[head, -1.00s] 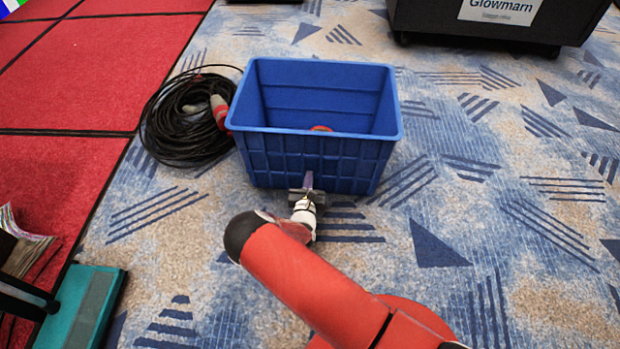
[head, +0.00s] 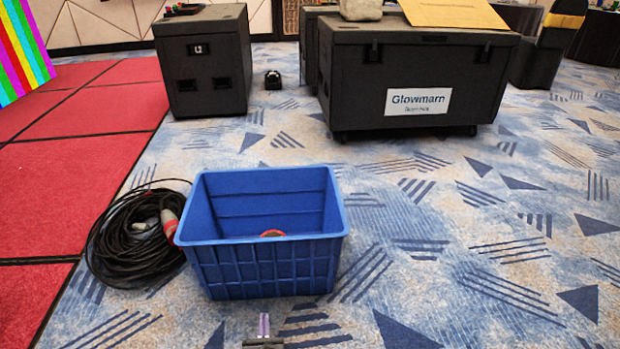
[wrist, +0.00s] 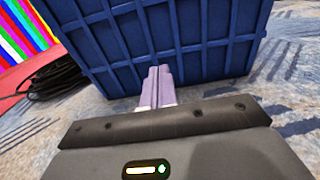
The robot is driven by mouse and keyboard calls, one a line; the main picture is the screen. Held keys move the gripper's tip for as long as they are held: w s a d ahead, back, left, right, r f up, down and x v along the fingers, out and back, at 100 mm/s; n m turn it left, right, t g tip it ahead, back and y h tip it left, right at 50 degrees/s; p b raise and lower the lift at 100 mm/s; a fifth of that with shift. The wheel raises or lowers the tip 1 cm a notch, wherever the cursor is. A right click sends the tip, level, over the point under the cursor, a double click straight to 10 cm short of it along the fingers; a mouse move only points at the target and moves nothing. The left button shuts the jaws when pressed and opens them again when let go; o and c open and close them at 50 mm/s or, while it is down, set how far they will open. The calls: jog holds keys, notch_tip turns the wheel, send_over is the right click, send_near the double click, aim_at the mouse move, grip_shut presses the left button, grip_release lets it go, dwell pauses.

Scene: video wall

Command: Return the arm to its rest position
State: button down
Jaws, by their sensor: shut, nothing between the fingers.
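My gripper (head: 264,325) shows at the bottom edge of the head view, just in front of the blue crate (head: 270,270). In the wrist view its two pale purple fingers (wrist: 158,85) are together with nothing between them. The crate's ribbed outer wall (wrist: 170,40) fills the upper part of the wrist view, beyond the fingertips. The rest of my arm is out of the head view.
A red object (head: 272,234) shows inside the crate. A coiled black cable (head: 125,240) with a red-and-white connector lies left of the crate. Black cases (head: 205,65) and (head: 350,95) another labelled case stand behind. Carpet right of the crate is clear.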

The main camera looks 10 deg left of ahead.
jog(key=w+d+r+m+g+h+p, duration=0.1)
jog(key=w+d+r+m+h, duration=0.2)
jog(key=d+r+m+h, duration=0.3)
jog(key=w+d+r+m+h, duration=0.3)
jog(key=r+m+h, duration=0.1)
jog(key=r, duration=0.5)
jog(key=s+d+r+m+g+h+p, duration=0.15)
jog(key=d+r+m+g+h, duration=0.35)
jog(key=d+r+m+g, duration=0.7)
jog(key=s+d+r+m+g+y+p, duration=0.2)
jog(key=s+d+r+m+g+y, duration=0.15)
jog(key=s+d+r+m, duration=0.75)
jog(key=s+d+r+m+t+y+p, duration=0.2)
jog(key=s+r+m+t+y, duration=0.2)
jog(key=s+r+y, duration=0.4)
jog(key=s+r+m, duration=0.1)
jog(key=s+r, duration=0.3)
jog(key=r, duration=0.2)
jog(key=shift+s+d+t, duration=0.1)
jog(key=shift+t, duration=0.15)
